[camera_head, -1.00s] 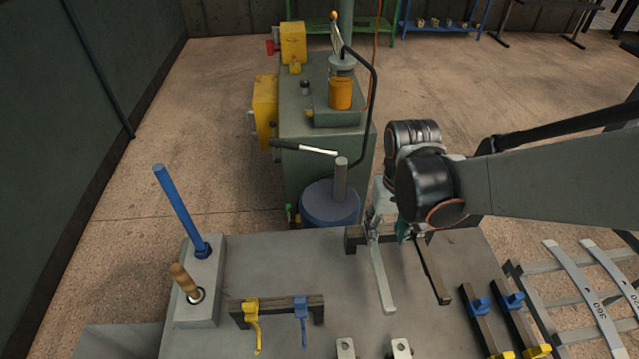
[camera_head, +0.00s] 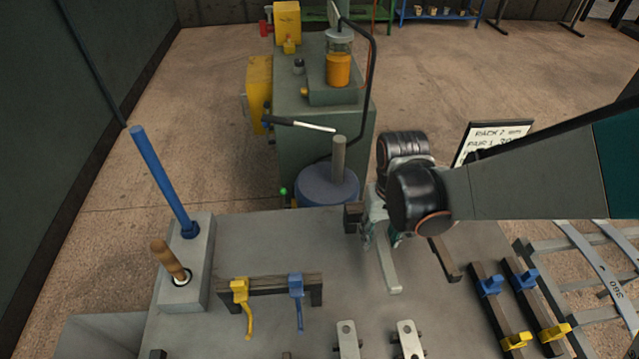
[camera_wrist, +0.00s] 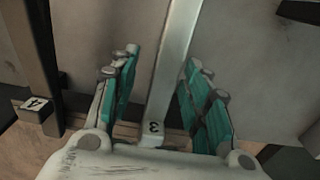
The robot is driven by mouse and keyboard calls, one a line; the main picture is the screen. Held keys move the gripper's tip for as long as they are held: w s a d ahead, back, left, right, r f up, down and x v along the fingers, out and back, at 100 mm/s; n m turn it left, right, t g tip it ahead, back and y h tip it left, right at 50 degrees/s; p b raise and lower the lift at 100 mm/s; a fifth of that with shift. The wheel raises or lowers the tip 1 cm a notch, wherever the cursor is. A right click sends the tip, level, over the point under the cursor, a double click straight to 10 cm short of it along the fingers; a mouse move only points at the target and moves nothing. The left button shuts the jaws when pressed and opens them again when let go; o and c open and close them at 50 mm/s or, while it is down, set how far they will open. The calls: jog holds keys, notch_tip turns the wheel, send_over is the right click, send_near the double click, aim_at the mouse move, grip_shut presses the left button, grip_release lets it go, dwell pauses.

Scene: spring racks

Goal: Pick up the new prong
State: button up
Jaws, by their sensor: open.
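A pale, bare metal prong, which looks like the new one, lies along the grey bench (camera_head: 330,250) in the head view; its near end (camera_head: 391,281) sticks out from under my gripper (camera_head: 378,236). In the wrist view the pale prong (camera_wrist: 172,70) runs between the two teal-padded fingers of my gripper (camera_wrist: 161,75), with a gap on both sides. The fingers are open and do not appear to touch it. A small dark mark like a 3 shows at its base. A dark prong (camera_head: 443,262) lies to its right, partly hidden by my arm.
A low rack (camera_head: 268,281) with yellow and blue hooked tools stands at left on the bench. A blue rod (camera_head: 160,180) and a wooden handle (camera_head: 169,260) stand upright beside it. Blue and yellow clamps (camera_head: 490,286) are at right. A grey machine (camera_head: 320,130) stands behind.

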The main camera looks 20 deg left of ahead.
aim_at(379, 234)
jog(key=shift+s+a+f, duration=0.15)
jog(key=shift+s+f, duration=0.1)
jog(key=shift+f, duration=0.05)
jog(key=shift+s+r, duration=0.1)
jog(key=shift+r, duration=0.05)
grip_shut()
jog(key=shift+r, duration=0.1)
notch_tip(379, 234, up, 10)
jog(key=p, duration=0.7)
